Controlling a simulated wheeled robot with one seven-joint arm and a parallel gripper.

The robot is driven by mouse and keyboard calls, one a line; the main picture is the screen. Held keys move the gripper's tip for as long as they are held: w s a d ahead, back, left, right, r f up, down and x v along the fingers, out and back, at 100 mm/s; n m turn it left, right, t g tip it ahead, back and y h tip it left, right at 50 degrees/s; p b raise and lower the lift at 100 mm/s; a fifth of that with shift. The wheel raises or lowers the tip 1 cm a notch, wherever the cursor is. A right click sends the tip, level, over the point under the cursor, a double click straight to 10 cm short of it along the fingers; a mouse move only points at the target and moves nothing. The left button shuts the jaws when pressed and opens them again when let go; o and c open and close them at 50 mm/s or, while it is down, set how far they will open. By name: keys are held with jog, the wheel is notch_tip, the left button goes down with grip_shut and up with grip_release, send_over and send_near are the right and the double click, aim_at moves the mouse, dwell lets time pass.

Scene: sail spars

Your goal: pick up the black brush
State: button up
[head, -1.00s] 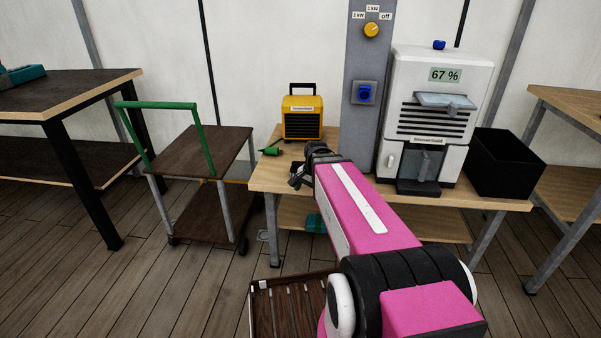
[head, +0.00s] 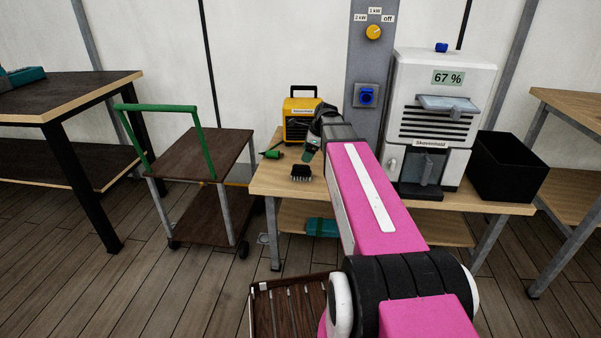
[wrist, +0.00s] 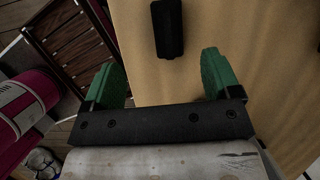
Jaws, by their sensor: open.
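The black brush (head: 301,173) lies on the light wooden table (head: 268,183), near its front left part. In the head view its bristles seem to show on the near side. In the wrist view a dark oblong thing that looks like the brush (wrist: 168,29) lies on the wood beyond my fingertips, between their lines but closer to the right finger. My gripper (wrist: 161,73) has two green fingers spread wide with nothing between them. In the head view my gripper (head: 311,150) is just above and right of the brush, apart from it, its fingers partly hidden.
A yellow heater (head: 300,118) stands behind. A grey post (head: 367,70), a white machine (head: 440,110) and a black bin (head: 508,166) are to the right. A trolley (head: 203,153) with a green handle stands left.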

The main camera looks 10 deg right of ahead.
aim_at(298, 165)
jog(key=shift+w+r+m, duration=0.25)
jog(key=shift+w+m, duration=0.05)
jog(key=shift+w, duration=0.1)
jog(key=shift+f, duration=0.1)
jog(key=x, duration=0.5)
jog(key=shift+f, duration=0.2)
jog(key=shift+d+x, duration=0.2)
jog(key=shift+x, duration=1.1)
jog(key=shift+d+x, duration=0.15)
jog(key=shift+x, duration=1.15)
jog(key=shift+f, duration=0.15)
jog(key=c, duration=1.1)
jog(key=shift+r, duration=0.7)
notch_tip(298, 165, up, 2)
jog(key=shift+r, duration=0.2)
jog(key=s+a+r, duration=0.2)
jog(key=a, duration=0.1)
jog(key=s+a+r, duration=0.2)
jog(key=a+r, duration=0.1)
jog(key=s+a+r, duration=0.2)
jog(key=a, duration=0.2)
jog(key=shift+r, duration=0.15)
